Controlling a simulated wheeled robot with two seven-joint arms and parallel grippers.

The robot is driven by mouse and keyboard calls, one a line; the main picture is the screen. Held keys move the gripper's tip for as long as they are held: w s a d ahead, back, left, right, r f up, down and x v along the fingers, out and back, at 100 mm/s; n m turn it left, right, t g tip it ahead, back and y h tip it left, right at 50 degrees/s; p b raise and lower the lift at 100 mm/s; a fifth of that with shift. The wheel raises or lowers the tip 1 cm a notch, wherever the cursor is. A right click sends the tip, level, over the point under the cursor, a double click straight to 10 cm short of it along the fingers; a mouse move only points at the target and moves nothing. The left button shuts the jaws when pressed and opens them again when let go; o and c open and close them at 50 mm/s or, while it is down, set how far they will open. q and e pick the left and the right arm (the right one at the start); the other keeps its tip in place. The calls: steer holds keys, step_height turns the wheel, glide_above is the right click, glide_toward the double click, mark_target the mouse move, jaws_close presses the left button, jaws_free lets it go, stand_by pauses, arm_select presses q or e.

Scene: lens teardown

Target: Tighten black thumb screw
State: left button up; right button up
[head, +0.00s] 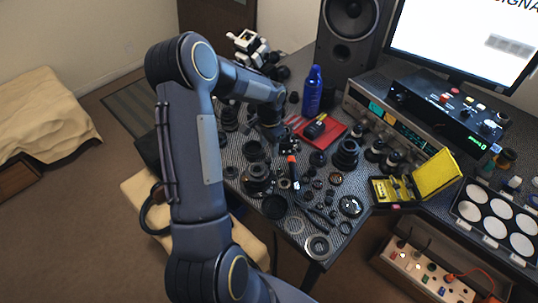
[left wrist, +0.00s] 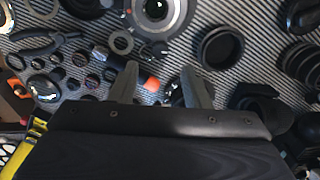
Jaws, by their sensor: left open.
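Several small black round parts (left wrist: 82,57) lie on the mat, but I cannot tell which, if any, is the black thumb screw. My right gripper is in neither view.
Lens barrels and rings (head: 257,178) crowd the patterned mat. A blue bottle (head: 312,91) and a red tray (head: 325,132) stand behind. A yellow case (head: 436,173) lies open at right. A speaker (head: 349,38) and electronic units line the back.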

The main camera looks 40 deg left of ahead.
mark_target(269, 159)
arm_select(q)
steer(key=shift+f+p, duration=0.35)
steer(key=shift+f, duration=2.35)
jaws_close()
